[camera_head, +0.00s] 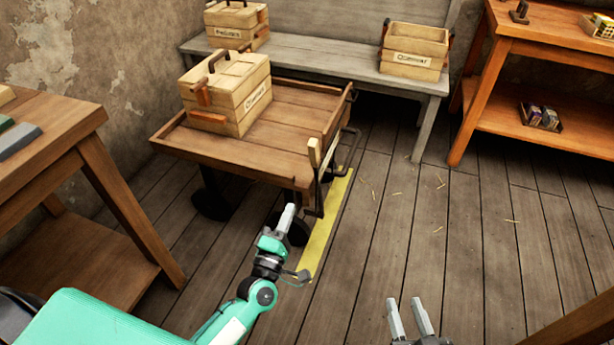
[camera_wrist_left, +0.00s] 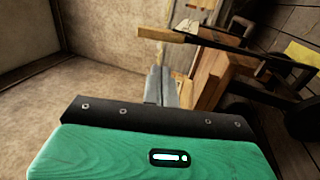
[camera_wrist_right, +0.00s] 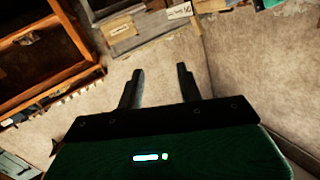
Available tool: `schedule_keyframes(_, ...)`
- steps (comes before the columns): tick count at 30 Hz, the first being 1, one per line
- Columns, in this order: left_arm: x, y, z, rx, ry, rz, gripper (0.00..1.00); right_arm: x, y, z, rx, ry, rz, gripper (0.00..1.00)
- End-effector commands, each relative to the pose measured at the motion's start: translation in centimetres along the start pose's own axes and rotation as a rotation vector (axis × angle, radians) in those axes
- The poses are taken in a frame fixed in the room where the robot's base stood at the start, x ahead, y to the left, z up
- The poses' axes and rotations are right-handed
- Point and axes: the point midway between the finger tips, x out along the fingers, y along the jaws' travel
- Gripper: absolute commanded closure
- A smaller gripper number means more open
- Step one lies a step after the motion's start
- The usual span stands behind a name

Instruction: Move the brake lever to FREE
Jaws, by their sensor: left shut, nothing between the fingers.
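The brake lever (camera_head: 314,153) is at the right front corner of the wooden cart (camera_head: 270,125). It has a pale wooden grip on a dark bar and stands roughly upright in the head view. In the left wrist view, the lever's grip (camera_wrist_left: 166,35) and dark bar cross above the fingertips. My left gripper (camera_head: 289,211) is shut and empty, just in front of and below the lever, apart from it in the picture. It also shows in the left wrist view (camera_wrist_left: 161,76). My right gripper (camera_head: 409,302) is open and empty at the lower right. No FREE marking is readable.
A closed wooden box (camera_head: 228,98) stands on the cart. A grey bench (camera_head: 320,68) behind holds two more boxes. A yellow floor strip (camera_head: 325,235) runs beside the cart. A workbench (camera_head: 70,135) stands left, an orange shelf (camera_head: 535,95) right. The floor right of the strip is open.

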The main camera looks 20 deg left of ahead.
Motion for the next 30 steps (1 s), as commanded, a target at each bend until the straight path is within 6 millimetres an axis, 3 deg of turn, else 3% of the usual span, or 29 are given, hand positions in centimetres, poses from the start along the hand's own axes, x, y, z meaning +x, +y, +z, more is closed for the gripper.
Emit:
schedule_keyframes(14, 0.8, 0.1, 0.0, -0.003, 0.001, 0.004, 1.00, 0.0, 0.0, -0.3, -0.001, 0.009, 0.000, 0.64)
schedule_keyframes(30, 10.4, 0.2, 0.0, -0.004, 0.001, 0.004, 1.00, 0.3, 0.3, -1.9, -0.012, 0.098, 0.003, 0.64)
